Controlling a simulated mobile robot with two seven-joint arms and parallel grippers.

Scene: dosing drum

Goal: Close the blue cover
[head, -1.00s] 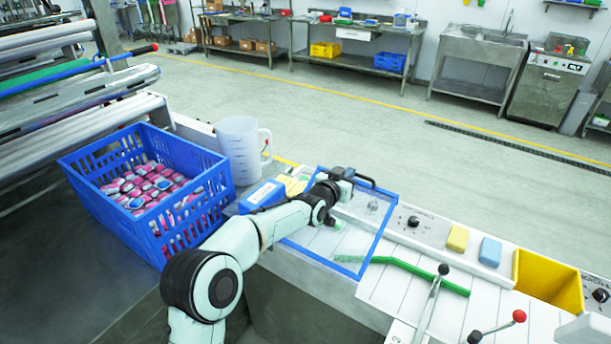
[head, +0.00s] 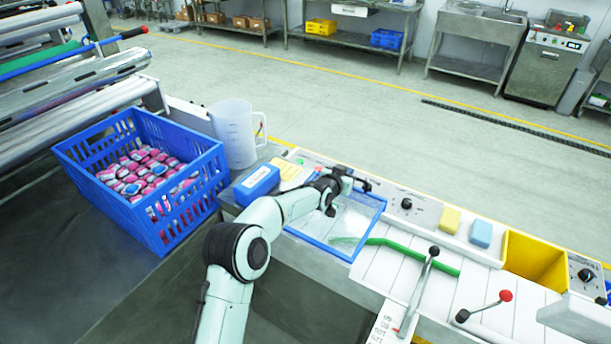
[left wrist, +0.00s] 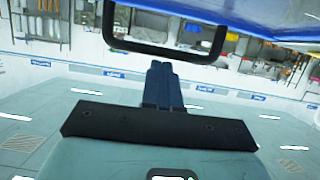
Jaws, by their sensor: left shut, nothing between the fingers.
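The blue cover (head: 319,245) is a clear panel in a blue frame. In the head view it lies low and nearly flat over the left part of the white-slatted machine top; I cannot tell whether it is fully down. Its black handle (left wrist: 128,44) is a dark bracket in the left wrist view. My left gripper (left wrist: 162,68) is shut and empty, its fingers pointing toward the handle; contact is unclear. In the head view my left gripper (head: 338,181) is over the cover's far part, hiding some of it. My right gripper is not in view.
A blue crate (head: 190,208) of pink packets, a clear jug (head: 232,135) and a blue box (head: 257,181) stand left. A green strip (head: 415,256), levers (head: 420,290), sponges (head: 450,219) and a yellow bin (head: 535,262) are to the right.

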